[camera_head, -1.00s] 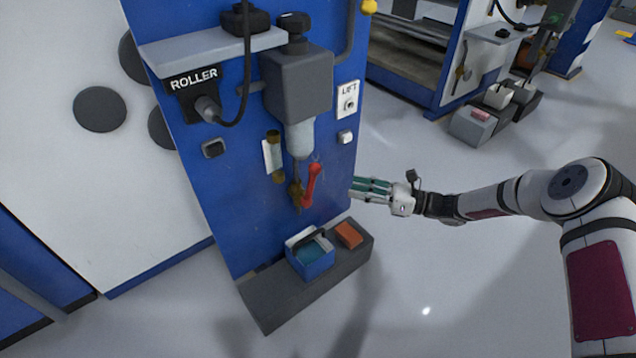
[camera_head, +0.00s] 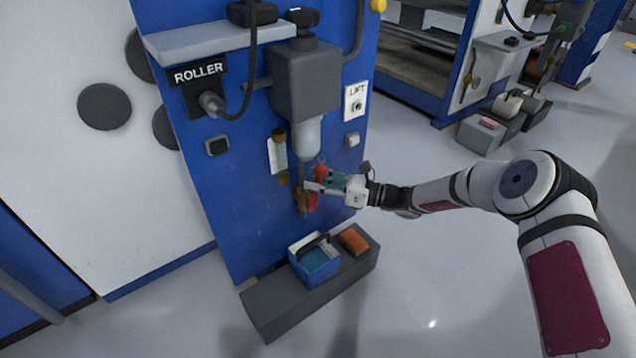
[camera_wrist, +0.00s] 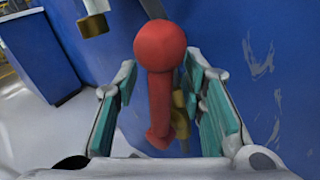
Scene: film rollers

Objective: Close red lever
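The red lever (camera_head: 320,172) is on the brass valve (camera_head: 301,198) below the grey filter unit on the blue panel. My gripper (camera_head: 312,184) is in front of the lever and partly hides it in the head view. In the wrist view the red lever (camera_wrist: 158,85) stands upright with its round knob at the top, between the two teal-padded fingers of my gripper (camera_wrist: 165,105). The fingers are open, with a gap visible on each side of the lever. The brass valve shows behind the lever in the wrist view (camera_wrist: 180,112).
A dark grey step (camera_head: 270,308) below the valve holds a blue container (camera_head: 316,264) and an orange block (camera_head: 354,240). The filter unit (camera_head: 306,80) hangs above. A white switch (camera_head: 352,140) is on the panel to the right.

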